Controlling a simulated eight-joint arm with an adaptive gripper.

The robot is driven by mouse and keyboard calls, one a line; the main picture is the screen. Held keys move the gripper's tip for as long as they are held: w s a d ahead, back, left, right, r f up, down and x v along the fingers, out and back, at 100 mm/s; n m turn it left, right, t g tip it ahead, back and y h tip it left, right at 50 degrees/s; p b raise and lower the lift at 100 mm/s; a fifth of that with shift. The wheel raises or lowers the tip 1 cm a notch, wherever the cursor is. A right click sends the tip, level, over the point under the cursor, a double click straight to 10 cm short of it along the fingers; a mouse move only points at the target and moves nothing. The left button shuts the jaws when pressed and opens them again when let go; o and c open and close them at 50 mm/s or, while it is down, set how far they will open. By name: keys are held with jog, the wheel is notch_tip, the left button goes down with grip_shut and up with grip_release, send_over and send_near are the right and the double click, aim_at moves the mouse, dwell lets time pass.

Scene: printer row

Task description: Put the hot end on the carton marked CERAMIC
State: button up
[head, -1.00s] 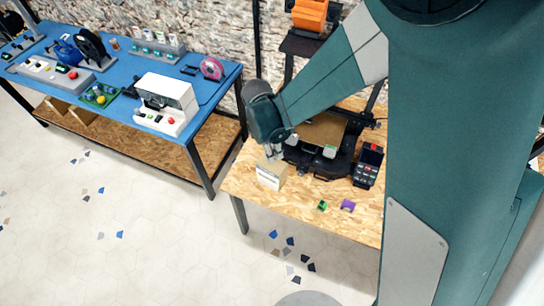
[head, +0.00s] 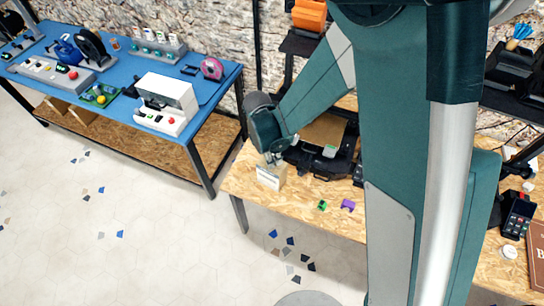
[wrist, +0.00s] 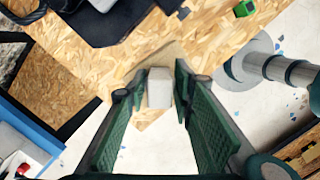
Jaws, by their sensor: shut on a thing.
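In the wrist view my gripper (wrist: 158,88) is shut on a light grey block, which I take as the hot end (wrist: 159,90). I cannot tell whether the block touches the carton.
A black printer (head: 318,158) with a light block on it stands close behind, right of the carton. A green piece (head: 322,205) and a purple piece (head: 348,205) lie near the front edge. A blue table (head: 215,90) with devices stands left, across a gap.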

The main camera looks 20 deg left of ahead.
jog(key=shift+f, duration=0.15)
jog(key=o, duration=0.9)
jog(key=shift+r, duration=0.25)
jog(key=shift+s+a+r, duration=0.2)
jog(key=shift+r, duration=1.75)
jog(key=shift+s+a+r, duration=0.2)
jog(key=shift+s+r, duration=0.05)
jog(key=shift+r, duration=1.7)
jog(key=shift+s+a+r, duration=0.2)
jog(key=shift+r, duration=1.75)
